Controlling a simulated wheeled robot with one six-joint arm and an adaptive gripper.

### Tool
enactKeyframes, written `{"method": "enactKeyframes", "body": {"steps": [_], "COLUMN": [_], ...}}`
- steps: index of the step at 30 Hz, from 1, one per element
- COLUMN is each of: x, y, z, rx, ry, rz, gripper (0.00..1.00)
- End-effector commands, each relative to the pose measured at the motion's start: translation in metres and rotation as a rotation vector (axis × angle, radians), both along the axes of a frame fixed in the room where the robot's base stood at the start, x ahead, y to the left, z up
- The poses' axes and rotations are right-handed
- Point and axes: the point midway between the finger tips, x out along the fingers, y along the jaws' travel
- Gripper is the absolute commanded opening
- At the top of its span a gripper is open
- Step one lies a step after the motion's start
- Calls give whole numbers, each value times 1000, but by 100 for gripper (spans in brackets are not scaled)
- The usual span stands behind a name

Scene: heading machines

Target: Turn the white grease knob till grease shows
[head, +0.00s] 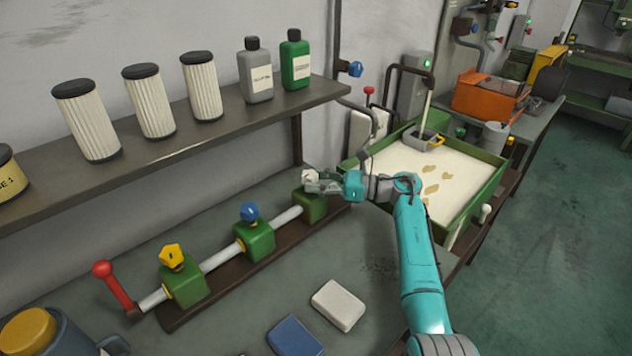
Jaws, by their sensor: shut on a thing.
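The white grease knob (309,175) sits on top of the rightmost green block (312,207) of the pipe line on the bench. My gripper (314,183) reaches in from the right and is shut on the white knob, hiding part of it. My teal arm comes from the lower right. I cannot see any grease at this block; its top is partly covered by my gripper. A blue knob (249,211) and a yellow knob (173,255) sit on the other two green blocks.
A red lever (112,283) stands at the line's left end. A shelf (170,150) with filter cartridges and bottles hangs behind. A green tray (498,158) of pale material lies right of my gripper. A white block (338,305) and blue cloth (295,337) lie in front.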

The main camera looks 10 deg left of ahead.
Motion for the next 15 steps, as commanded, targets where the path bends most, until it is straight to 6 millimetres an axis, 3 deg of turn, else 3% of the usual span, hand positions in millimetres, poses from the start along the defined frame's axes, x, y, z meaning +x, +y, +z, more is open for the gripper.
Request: {"method": "enactKeyframes", "body": {"steps": [15], "x": [3], "y": [0], "z": [0], "rx": [-1], "ry": [2], "rz": [155], "gripper": [8]}}
